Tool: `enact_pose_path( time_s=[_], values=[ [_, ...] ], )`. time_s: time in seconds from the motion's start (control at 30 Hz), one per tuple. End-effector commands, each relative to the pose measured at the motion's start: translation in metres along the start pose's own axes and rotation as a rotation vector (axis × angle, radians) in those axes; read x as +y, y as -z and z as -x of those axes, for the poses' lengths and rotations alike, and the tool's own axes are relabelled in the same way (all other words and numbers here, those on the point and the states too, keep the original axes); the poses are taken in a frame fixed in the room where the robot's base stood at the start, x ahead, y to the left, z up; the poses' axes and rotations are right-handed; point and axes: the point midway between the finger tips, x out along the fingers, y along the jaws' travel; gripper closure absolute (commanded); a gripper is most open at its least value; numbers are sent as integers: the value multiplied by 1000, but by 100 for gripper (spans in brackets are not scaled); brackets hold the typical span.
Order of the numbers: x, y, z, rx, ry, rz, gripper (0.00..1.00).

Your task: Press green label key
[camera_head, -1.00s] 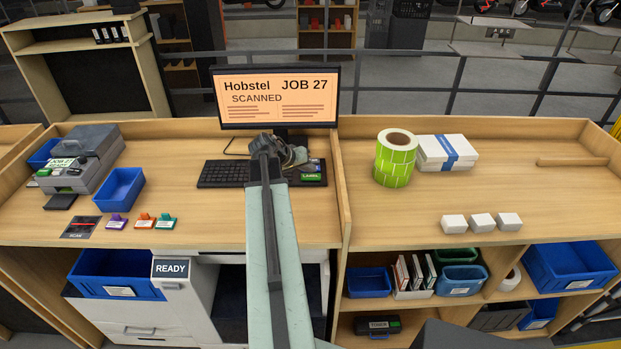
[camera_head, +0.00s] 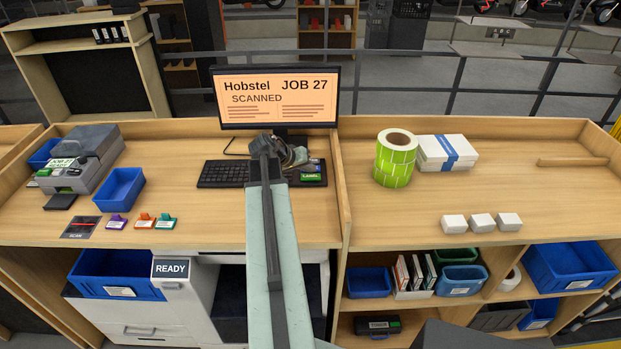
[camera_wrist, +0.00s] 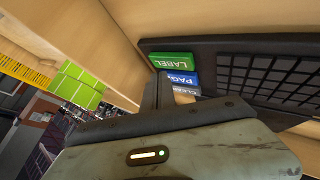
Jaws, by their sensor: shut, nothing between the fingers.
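The green LABEL key (camera_head: 312,177) is at the right end of the black keyboard (camera_head: 226,173), on the desk below the monitor. In the wrist view the green LABEL key (camera_wrist: 172,60) shows just beyond the tips of my gripper (camera_wrist: 160,78), with a blue key (camera_wrist: 182,78) beside it. My gripper (camera_head: 290,155) is shut and empty, over the right part of the keyboard in the head view. I cannot tell whether the fingertips touch a key. My arm hides the middle of the keyboard.
The monitor (camera_head: 276,98) behind the keyboard reads "Hobstel JOB 27 SCANNED". A wooden divider (camera_head: 343,185) stands right of the keys. A green label roll (camera_head: 396,158) is beyond it. A blue bin (camera_head: 121,189) and colored tags sit to the left.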

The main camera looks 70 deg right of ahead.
Motion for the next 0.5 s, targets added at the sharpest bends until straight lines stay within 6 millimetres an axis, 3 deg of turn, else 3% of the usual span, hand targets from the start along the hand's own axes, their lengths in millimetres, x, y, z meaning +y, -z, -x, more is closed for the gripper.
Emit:
enact_pose_path(
  time_s=[0.5],
  values=[
    [-7,-4,-6,0,0,0,100]
  ],
)
